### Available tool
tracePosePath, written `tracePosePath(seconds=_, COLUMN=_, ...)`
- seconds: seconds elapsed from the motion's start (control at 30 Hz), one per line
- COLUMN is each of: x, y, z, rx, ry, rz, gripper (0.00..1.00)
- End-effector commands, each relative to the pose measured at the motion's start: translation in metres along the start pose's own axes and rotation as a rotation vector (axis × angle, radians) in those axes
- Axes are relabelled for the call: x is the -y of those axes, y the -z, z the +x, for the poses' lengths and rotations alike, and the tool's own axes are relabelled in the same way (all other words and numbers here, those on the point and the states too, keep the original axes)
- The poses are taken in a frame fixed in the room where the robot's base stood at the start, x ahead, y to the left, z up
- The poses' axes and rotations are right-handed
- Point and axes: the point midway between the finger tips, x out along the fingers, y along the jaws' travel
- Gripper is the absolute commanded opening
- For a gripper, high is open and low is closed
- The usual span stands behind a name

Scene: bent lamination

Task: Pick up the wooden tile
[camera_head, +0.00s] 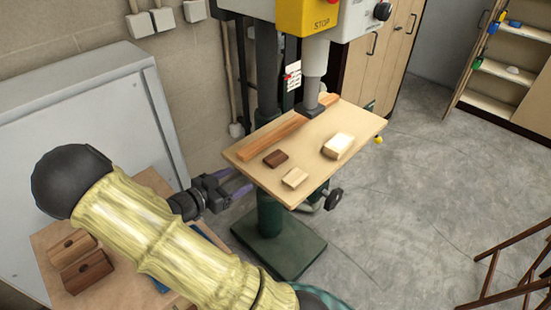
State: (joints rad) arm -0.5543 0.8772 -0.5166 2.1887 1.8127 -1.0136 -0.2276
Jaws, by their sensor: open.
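Small wooden pieces lie on the drill press table (240,158). They are a dark brown tile (275,158), a light tan tile (295,178) near the front edge, and a thicker pale block (338,145) to the right. I cannot tell which one the task calls the wooden tile. My gripper (238,181) is open, just left of the table's front-left edge and apart from the tiles. Its fingers point right, toward the table. Nothing shows between them, though their tips are hard to make out.
A long wooden strip (287,131) lies along the table's back side. The drill press head (313,15) and its spindle (314,62) hang above the table. A bench (118,292) with brown wooden blocks (80,262) stands at lower left. Open floor (410,200) lies to the right.

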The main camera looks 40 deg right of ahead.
Motion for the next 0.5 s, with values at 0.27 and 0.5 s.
tracePosePath(seconds=0.27, x=-0.001, y=0.002, z=0.051, rx=-0.002, ry=-0.004, rz=-0.001, gripper=0.70)
tracePosePath(seconds=0.5, x=0.000, y=0.002, z=0.090, rx=-0.002, ry=-0.002, rz=-0.002, gripper=0.70)
